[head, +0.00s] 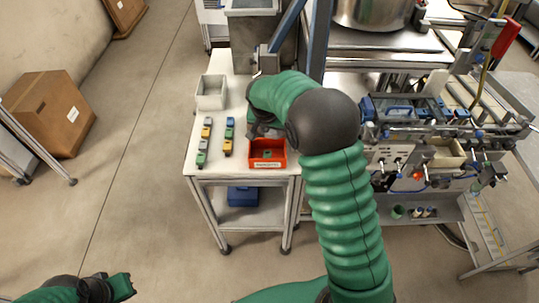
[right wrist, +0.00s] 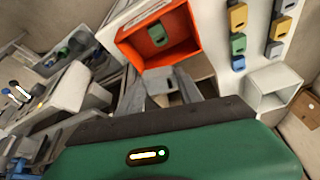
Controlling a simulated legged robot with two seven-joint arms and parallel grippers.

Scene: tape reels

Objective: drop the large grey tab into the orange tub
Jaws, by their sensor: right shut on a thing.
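The orange tub (head: 267,163) stands at the front right of the white table, with a green tab (right wrist: 160,38) inside. The tub also shows at the top of the right wrist view (right wrist: 126,33). My right gripper (head: 263,131) is just behind and above the tub. In the right wrist view its fingers are shut on a grey tab (right wrist: 161,88), held apart from the tub. In the head view my arm hides this tab. My left gripper (head: 122,287) is at the bottom left, far from the table; its jaws are unclear.
Two columns of coloured tabs (head: 206,133) lie left of the tub on the white table (head: 220,168). A pale open bin (head: 211,92) stands behind them. A blue bin (head: 242,196) is on the lower shelf. Machinery (head: 420,130) crowds the right.

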